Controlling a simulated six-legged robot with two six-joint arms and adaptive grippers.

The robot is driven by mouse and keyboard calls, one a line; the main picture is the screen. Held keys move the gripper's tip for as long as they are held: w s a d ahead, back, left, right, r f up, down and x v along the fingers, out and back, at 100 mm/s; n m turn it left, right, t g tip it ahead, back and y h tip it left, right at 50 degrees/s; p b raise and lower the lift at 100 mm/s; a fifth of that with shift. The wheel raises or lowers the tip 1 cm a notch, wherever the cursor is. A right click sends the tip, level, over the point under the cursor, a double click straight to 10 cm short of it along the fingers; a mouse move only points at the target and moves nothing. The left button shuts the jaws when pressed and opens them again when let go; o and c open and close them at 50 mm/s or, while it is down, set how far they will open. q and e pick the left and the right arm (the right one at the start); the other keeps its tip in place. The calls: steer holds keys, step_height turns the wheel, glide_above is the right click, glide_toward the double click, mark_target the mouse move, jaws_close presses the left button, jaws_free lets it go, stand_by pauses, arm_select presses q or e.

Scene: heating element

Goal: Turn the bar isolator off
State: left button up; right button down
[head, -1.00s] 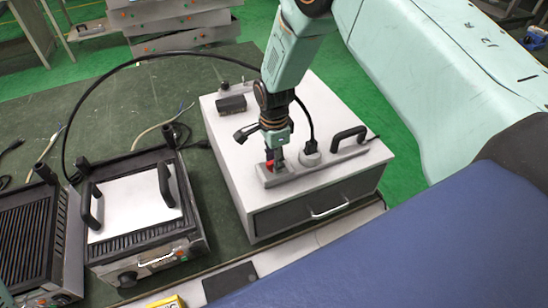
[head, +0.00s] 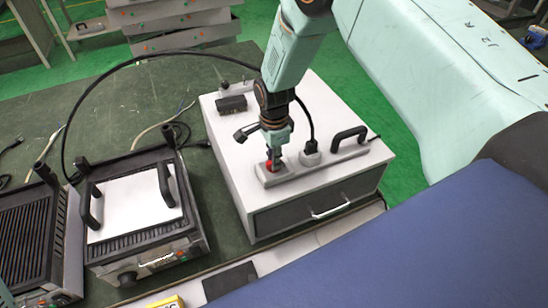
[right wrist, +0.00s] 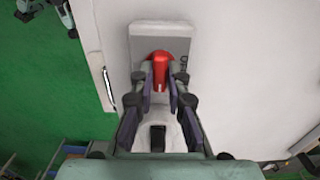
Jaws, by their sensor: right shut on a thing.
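The bar isolator is a long grey bar (head: 345,156) lying on top of a white cabinet, with a red switch knob (head: 273,165) near its left end. In the right wrist view the red knob (right wrist: 160,66) stands up from the pale plate of the bar (right wrist: 160,38). My right gripper (head: 274,158) reaches down onto the knob. In the right wrist view its two fingers (right wrist: 160,82) are shut on the knob's sides. The fingers partly hide the knob's base, so its exact turn is unclear.
A black handle (head: 348,137) stands on the white cabinet (head: 228,157). Grill plates (head: 140,205) stand left on the green bench. A black box (head: 232,103) lies behind the gripper.

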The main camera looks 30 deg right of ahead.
steer(key=shift+n, duration=0.4)
steer(key=n, duration=0.8)
steer(key=shift+n, duration=0.3)
steer(key=n, duration=0.4)
steer(key=shift+b, duration=0.4)
steer(key=shift+n, duration=2.3)
steer(key=c, duration=1.3)
jaws_free()
